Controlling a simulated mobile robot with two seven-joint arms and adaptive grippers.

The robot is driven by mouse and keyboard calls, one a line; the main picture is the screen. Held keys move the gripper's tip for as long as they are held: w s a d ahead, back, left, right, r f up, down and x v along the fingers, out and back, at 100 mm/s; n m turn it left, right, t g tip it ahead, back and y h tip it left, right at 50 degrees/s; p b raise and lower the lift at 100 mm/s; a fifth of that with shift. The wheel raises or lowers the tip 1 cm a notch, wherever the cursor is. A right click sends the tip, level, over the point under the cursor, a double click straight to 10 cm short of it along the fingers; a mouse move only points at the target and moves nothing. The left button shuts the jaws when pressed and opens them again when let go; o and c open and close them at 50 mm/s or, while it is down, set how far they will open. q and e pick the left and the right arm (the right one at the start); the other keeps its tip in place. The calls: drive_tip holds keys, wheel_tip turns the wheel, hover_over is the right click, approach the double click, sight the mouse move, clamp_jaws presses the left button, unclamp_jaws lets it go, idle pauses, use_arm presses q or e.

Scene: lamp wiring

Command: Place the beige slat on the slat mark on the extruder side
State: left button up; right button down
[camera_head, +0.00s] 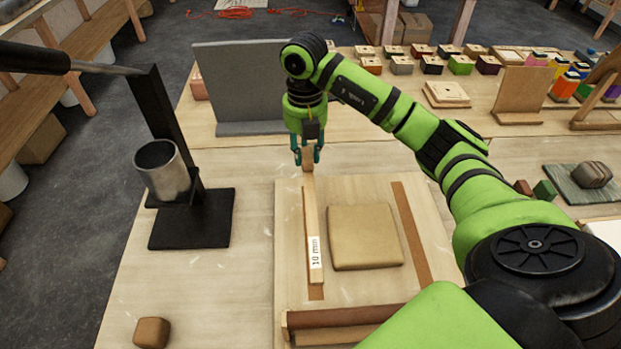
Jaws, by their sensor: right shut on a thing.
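The beige slat (312,225), with a white "10 mm" label at its near end, lies lengthwise over the left part of the wooden board (350,188). My right gripper (306,160) points down and is shut on the slat's far end. A brown slat mark (316,292) shows just past the slat's near end, on the side toward the extruder (165,170); the slat covers most of it. I cannot tell whether the slat touches the board. A second brown mark (411,232) lies bare at the right of the board. My left gripper is not in view.
A tan clay slab (365,237) lies between the two marks. A brown roller or bar (345,318) crosses the board's near edge. A grey upright panel (238,85) stands behind my gripper. A small brown block (152,332) sits at the front left.

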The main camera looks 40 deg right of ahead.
wheel_tip(320, 180, down, 8)
drive_tip(key=shift+s+f+p, duration=0.1)
drive_tip(key=shift+p, duration=1)
drive_tip(key=shift+f, duration=0.3)
drive_tip(key=shift+f, duration=0.15)
drive_tip(key=c, duration=0.9)
unclamp_jaws()
drive_tip(key=shift+c, duration=0.2)
drive_tip(key=shift+r, duration=0.2)
